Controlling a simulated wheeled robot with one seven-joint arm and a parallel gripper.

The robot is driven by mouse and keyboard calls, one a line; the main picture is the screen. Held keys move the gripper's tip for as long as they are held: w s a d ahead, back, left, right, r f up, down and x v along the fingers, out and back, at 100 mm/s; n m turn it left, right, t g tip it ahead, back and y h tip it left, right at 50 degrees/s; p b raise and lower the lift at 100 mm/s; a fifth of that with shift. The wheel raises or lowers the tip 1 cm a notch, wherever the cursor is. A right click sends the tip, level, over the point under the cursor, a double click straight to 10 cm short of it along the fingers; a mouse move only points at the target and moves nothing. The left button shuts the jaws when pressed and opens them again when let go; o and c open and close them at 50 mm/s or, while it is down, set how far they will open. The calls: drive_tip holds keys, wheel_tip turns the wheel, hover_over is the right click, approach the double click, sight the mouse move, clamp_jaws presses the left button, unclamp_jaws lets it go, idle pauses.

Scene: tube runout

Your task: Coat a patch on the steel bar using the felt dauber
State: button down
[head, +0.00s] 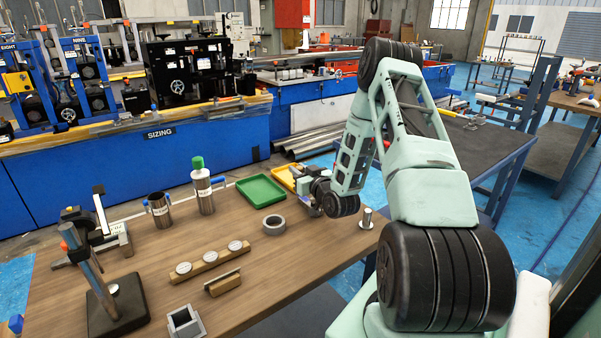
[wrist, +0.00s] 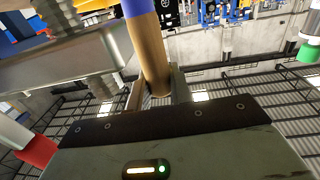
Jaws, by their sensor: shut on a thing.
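In the wrist view my gripper (wrist: 157,91) is shut on a tan round handle with a blue band, apparently the felt dauber (wrist: 152,52). Its far end runs out of the picture, so I cannot see the felt or what it touches. A short steel bar (head: 223,281) lies on a wooden rest at the table's front middle.
The wooden table (head: 160,252) also carries a steel mug (head: 159,210), a green-capped bottle (head: 204,189), a green tray (head: 261,191), a grey ring (head: 273,225), a gauge strip (head: 208,263) and a square tube piece (head: 185,322). In the wrist view a large grey metal part (wrist: 75,62) is close at upper left.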

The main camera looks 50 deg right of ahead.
drive_tip(key=shift+r, duration=0.1)
drive_tip(key=shift+r+p, duration=1.85)
drive_tip(key=shift+r, duration=1.1)
drive_tip(key=shift+r+p, duration=0.7)
drive_tip(key=shift+r, duration=0.8)
